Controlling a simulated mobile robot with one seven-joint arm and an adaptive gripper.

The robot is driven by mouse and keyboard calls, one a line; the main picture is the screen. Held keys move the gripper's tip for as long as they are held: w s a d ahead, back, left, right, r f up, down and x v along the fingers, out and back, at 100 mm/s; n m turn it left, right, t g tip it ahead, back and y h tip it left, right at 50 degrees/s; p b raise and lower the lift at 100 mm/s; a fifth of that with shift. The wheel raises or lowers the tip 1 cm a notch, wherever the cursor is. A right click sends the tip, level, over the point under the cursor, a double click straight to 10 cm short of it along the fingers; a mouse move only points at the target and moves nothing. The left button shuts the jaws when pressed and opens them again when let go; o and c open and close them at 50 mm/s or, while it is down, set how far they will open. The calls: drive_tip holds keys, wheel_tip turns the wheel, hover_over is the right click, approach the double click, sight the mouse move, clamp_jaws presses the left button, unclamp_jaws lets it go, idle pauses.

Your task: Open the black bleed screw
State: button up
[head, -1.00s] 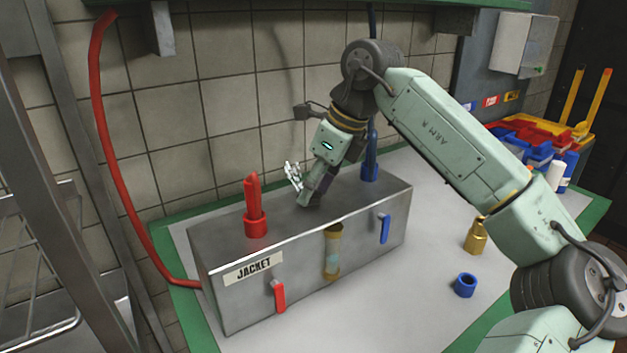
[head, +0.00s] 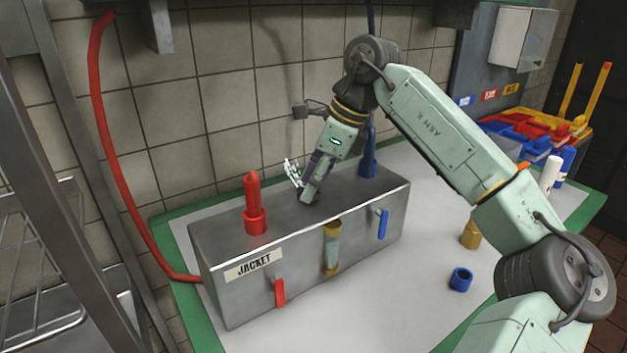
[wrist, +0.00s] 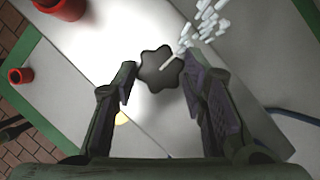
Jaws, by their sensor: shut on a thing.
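The black bleed screw (wrist: 158,75) is a dark lobed knob with a pale line on its top, seen in the wrist view. It sits on top of the steel box labelled JACKET (head: 225,300). My gripper (head: 310,197) points down onto the box top between the red and blue upright fittings. In the wrist view, my gripper (wrist: 160,85) has a finger on each side of the knob and is shut on it. In the head view the fingers mostly hide the screw. A cluster of small white pieces (wrist: 207,20) shows beside the knob.
A red fitting (head: 254,215) and a blue fitting (head: 368,165) stand on the box. Its front has a red lever (head: 279,292), a sight glass (head: 332,248) and a blue lever (head: 383,224). A brass fitting (head: 470,234) and blue ring (head: 461,279) lie to the right.

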drive_tip(key=o, duration=1.2)
drive_tip(key=shift+c, duration=0.2)
drive_tip(key=v, duration=1.2)
